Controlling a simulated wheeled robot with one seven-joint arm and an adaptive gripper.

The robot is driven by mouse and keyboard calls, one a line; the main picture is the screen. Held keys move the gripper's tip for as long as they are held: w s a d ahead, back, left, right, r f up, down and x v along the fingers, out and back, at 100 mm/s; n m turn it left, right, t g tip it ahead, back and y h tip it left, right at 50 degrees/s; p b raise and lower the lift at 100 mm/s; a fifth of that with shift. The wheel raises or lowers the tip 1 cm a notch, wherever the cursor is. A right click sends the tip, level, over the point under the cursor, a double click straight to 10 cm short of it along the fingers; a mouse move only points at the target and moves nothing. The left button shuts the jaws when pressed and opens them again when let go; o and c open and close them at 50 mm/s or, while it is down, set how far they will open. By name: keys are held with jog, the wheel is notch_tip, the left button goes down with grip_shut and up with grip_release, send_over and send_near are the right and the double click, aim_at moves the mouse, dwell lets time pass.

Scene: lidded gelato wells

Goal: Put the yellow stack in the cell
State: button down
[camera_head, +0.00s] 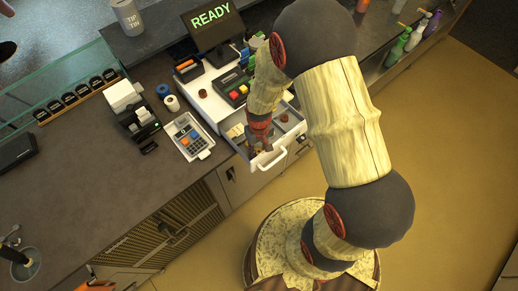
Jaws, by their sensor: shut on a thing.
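My gripper (261,146) points down into the open white drawer (283,150) of the cash register. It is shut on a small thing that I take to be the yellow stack. My fingers and wrist mostly hide it, and only a little yellow shows at the tips. The drawer has divided cells. A pale yellowish piece (236,131) lies in a cell at its left side, and a small brown round thing (284,117) is in a cell at the right. My arm hides the middle cells, so I cannot tell which cell is under the gripper.
The register's screen (212,19) reads READY. A keypad terminal (190,136) and a receipt printer (133,110) stand left of the drawer. The drawer juts past the counter edge, its handle (270,161) facing front. Bottles (414,34) stand at upper right.

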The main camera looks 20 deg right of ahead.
aim_at(259, 152)
jog(key=c, duration=1.5)
grip_release()
jog(key=shift+o, duration=0.2)
notch_tip(259, 152, up, 8)
jog(key=p, duration=0.5)
